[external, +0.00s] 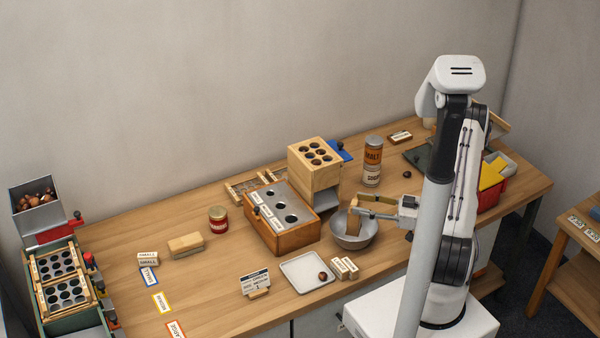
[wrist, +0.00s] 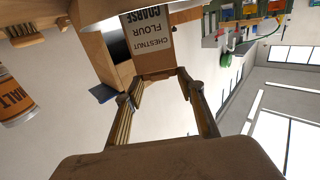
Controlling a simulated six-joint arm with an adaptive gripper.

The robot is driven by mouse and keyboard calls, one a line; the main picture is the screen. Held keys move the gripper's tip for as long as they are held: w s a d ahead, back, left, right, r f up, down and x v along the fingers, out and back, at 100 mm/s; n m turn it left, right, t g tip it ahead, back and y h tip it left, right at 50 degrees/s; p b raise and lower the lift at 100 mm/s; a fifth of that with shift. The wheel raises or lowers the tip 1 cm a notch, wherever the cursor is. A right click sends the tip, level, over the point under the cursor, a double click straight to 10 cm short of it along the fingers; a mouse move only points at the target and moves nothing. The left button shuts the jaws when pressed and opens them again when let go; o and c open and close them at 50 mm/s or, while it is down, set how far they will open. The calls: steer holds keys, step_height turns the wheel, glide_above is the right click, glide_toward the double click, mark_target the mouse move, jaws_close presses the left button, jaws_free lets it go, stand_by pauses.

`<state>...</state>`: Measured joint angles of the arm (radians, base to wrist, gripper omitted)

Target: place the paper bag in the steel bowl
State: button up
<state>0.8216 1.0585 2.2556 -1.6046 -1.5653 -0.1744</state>
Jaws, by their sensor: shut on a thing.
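The paper bag (external: 353,217) is brown and tilted, at the tips of my gripper. In the wrist view, the bag (wrist: 155,62) carries a white label reading CHESTNUT FLOUR COARSE, upside down in the picture. My gripper (external: 357,204) reaches in from the right, its tan fingers shut on the bag; the fingers (wrist: 160,92) also show in the wrist view. The steel bowl (external: 368,240) stands on the bench directly below. The bag's lower part overlaps the bowl's inside; I cannot tell whether it touches the bottom.
A wooden box with holes (external: 298,236) stands left of the bowl, a taller holed block (external: 315,170) behind it. A white tray (external: 295,272) with a chestnut and small labelled blocks (external: 343,268) lie in front.

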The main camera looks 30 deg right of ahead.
steer(key=shift+f, duration=1.9)
steer(key=shift+f, duration=0.15)
steer(key=o, duration=1.6)
steer(key=shift+c, duration=0.2)
steer(key=v, duration=1.2)
steer(key=shift+r, duration=0.2)
